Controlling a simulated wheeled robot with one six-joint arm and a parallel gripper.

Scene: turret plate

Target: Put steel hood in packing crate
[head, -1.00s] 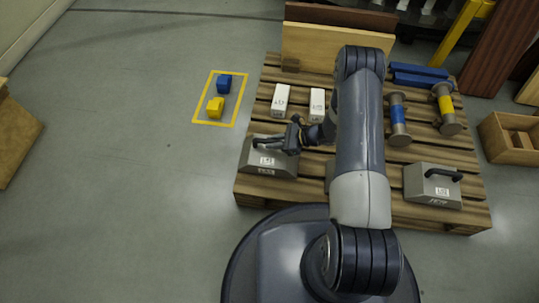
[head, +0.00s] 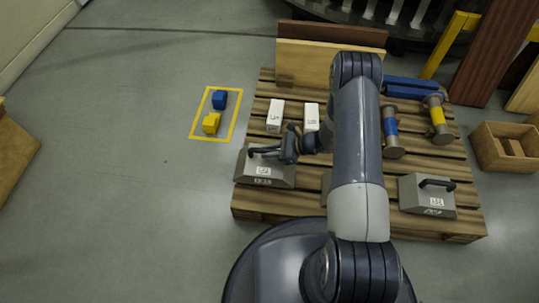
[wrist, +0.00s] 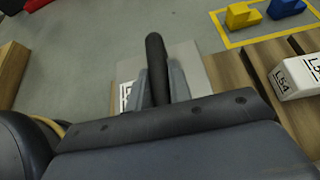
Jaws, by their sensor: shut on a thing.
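A grey steel hood (head: 249,176) with sloped sides, a white label and a black bar handle sits at the left front corner of the pallet. My gripper (head: 276,152) is shut on its handle. In the wrist view the black handle (wrist: 155,50) stands between my two fingers (wrist: 158,88), with the hood's grey top (wrist: 190,60) below. A similar grey hood (head: 416,192) sits at the right front of the pallet. An open wooden crate (head: 488,150) stands on the floor at right.
The slatted pallet (head: 300,203) also holds white labelled blocks (head: 275,114), blue and yellow spools (head: 391,130), and upright boards (head: 305,62). A yellow floor outline (head: 232,119) with blue and yellow blocks lies left. A wooden piece (head: 15,150) is at far left. Floor between is clear.

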